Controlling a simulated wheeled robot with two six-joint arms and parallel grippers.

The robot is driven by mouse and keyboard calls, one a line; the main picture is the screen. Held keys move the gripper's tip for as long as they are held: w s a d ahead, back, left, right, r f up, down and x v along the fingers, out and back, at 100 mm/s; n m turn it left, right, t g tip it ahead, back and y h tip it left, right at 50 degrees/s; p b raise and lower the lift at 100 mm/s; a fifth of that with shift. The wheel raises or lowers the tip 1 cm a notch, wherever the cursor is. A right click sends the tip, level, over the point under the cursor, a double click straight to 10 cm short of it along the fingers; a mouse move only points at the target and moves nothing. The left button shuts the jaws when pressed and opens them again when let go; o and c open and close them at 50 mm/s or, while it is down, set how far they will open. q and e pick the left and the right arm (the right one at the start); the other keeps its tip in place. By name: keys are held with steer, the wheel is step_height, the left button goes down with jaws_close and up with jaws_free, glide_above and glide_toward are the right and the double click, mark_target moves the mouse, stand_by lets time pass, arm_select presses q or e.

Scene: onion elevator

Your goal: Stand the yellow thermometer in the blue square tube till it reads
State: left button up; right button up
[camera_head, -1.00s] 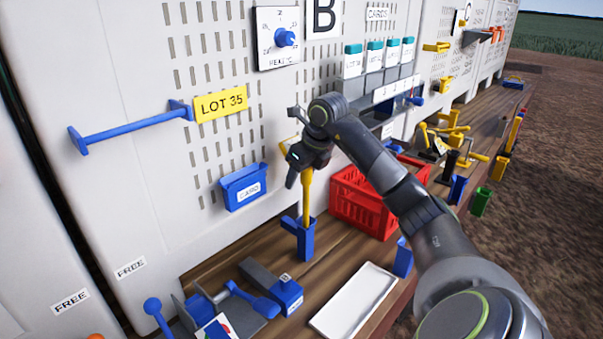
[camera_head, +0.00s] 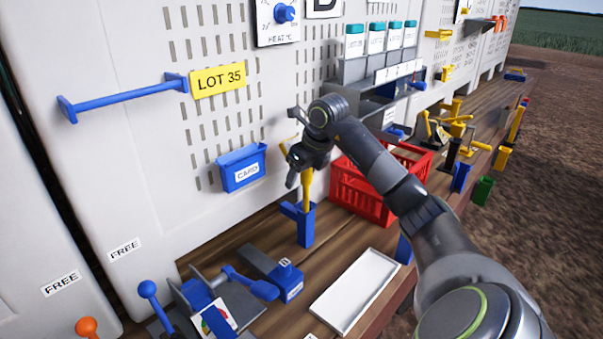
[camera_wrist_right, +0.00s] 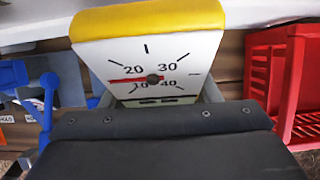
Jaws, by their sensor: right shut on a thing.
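The yellow thermometer (camera_head: 307,188) is upright, with the lower end of its stem inside the blue square tube (camera_head: 306,228) on the wooden bench. My right gripper (camera_head: 301,163) is shut on the thermometer near its top, above the tube. In the right wrist view the thermometer's white dial (camera_wrist_right: 150,62) with a yellow rim faces me. The fingertips are hidden there behind a dark gripper part. The depth of the stem in the tube is hidden. My left gripper is not in view.
A red crate (camera_head: 362,198) stands right of the tube, near my right arm. A white tray (camera_head: 352,292) lies in front. A blue-handled device (camera_head: 285,283) sits front left. A blue card holder (camera_head: 241,168) hangs on the slotted wall behind. Bare bench surrounds the tube's base.

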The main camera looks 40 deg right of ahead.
steer(key=shift+f+b, duration=0.85)
steer(key=shift+f, duration=0.45)
steer(key=o, duration=1.4)
steer(key=shift+c, duration=0.2)
